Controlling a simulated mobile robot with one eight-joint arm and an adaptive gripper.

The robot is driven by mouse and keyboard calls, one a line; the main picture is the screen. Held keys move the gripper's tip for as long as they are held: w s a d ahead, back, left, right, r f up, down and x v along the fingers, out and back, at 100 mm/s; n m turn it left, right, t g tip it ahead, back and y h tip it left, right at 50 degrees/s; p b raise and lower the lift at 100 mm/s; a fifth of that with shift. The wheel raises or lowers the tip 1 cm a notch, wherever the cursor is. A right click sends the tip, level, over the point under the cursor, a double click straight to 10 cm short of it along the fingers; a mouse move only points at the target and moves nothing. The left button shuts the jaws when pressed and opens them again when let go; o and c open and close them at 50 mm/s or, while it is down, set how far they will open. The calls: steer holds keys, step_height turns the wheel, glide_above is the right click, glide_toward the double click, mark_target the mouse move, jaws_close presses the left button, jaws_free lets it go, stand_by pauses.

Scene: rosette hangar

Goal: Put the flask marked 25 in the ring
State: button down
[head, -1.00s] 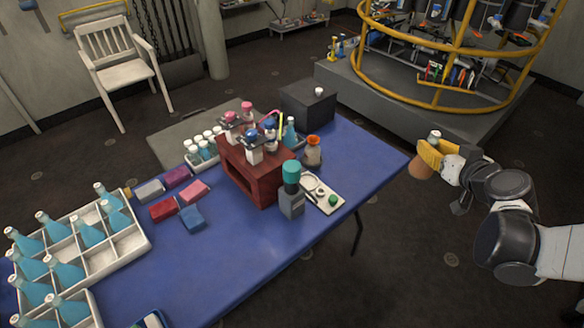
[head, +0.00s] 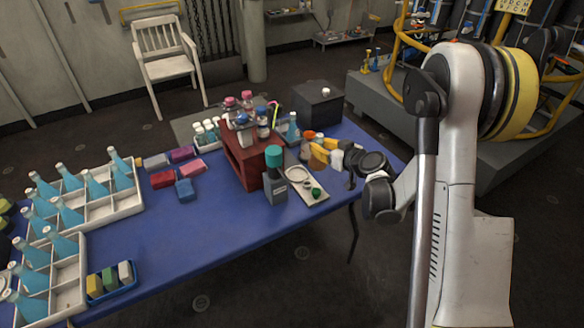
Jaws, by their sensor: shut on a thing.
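My gripper (head: 330,148), with yellow fingers, is over the table's right part, shut on an amber flask (head: 319,158) that the fingers partly hide. Another flask (head: 307,147) with an orange top is just left of it; I cannot tell whether they touch. No 25 marking is readable on either. A pale ring (head: 297,174) lies on a white plate (head: 313,197), in front and to the left of my gripper. A green round piece (head: 316,193) sits on the same plate.
A grey bottle with a teal cap (head: 274,157) stands left of the plate. A dark red rack (head: 240,163) with several bottles is behind it. White crates (head: 125,207) of blue flasks fill the table's left end. The blue table (head: 215,225) is clear in front.

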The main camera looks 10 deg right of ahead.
steer(key=w+a+f+b, duration=0.1)
steer(key=w+f, duration=0.1)
steer(key=f, duration=0.1)
steer(key=w+a+f+b, duration=0.2)
steer(key=f, duration=0.1)
steer(key=w+a+f+b, duration=0.2)
steer(key=f, duration=0.1)
steer(key=shift+w+a+f, duration=0.2)
steer(key=shift+w+a, duration=0.05)
steer(key=shift+r, duration=0.2)
steer(key=shift+f, duration=0.1)
steer(key=c, duration=1.3)
jaws_free()
steer(key=shift+f, duration=0.1)
steer(key=shift+s, duration=0.1)
